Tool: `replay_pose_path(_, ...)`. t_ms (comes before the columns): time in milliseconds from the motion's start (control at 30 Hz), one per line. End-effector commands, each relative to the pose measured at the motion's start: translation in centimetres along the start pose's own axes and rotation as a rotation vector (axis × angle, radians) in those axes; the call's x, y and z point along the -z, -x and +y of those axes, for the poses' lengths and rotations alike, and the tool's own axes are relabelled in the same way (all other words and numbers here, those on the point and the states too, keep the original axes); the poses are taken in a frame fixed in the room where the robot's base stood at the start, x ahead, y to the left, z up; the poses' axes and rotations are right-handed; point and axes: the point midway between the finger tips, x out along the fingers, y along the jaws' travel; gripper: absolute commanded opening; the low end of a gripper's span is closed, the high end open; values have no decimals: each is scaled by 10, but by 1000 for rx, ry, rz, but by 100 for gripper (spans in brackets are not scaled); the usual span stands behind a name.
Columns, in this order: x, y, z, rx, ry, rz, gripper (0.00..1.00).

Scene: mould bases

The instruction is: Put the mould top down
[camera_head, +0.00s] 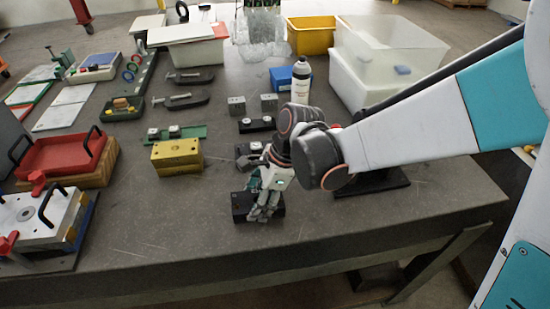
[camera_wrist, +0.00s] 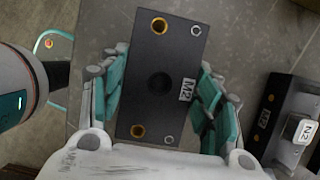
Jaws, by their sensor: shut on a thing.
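The mould top, a black rectangular block marked M2 (camera_wrist: 162,70), has two brass-ringed holes, two smaller holes and a dark round centre. My gripper (camera_wrist: 160,100) is shut on it, with a teal-padded finger on each long side. In the head view the black block (camera_head: 241,207) is under my gripper (camera_head: 264,206) near the front of the grey table; its right part is partly hidden by the fingers. I cannot tell whether it touches the table top.
A black base with a metal block marked N2 (camera_wrist: 283,118) is to the right in the wrist view. A yellow block (camera_head: 177,156) is left of my gripper, and a red tray (camera_head: 62,154) is farther left. Bare table (camera_head: 160,215) lies between them and the front edge.

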Motion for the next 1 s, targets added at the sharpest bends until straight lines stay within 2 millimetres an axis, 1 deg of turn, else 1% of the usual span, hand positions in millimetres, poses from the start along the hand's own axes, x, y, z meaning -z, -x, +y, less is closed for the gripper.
replay_pose_path(200, 1, -2, 2, 0, 1, -1, 5)
replay_pose_path(233, 1, -2, 2, 0, 1, 0, 60)
replay_pose_path(267, 1, -2, 1, 0, 0, 0, 67)
replay_pose_path(300, 1, -2, 1, 0, 0, 0, 76)
replay_pose_path(333, 1, -2, 1, 0, 0, 0, 78)
replay_pose_path(767, 1, 0, 0, 0, -1, 0, 78)
replay_pose_path(867, 0, 6, 0, 0, -2, 0, 78)
replay_pose_path(1000, -1, 21, 1, 0, -3, 0, 78)
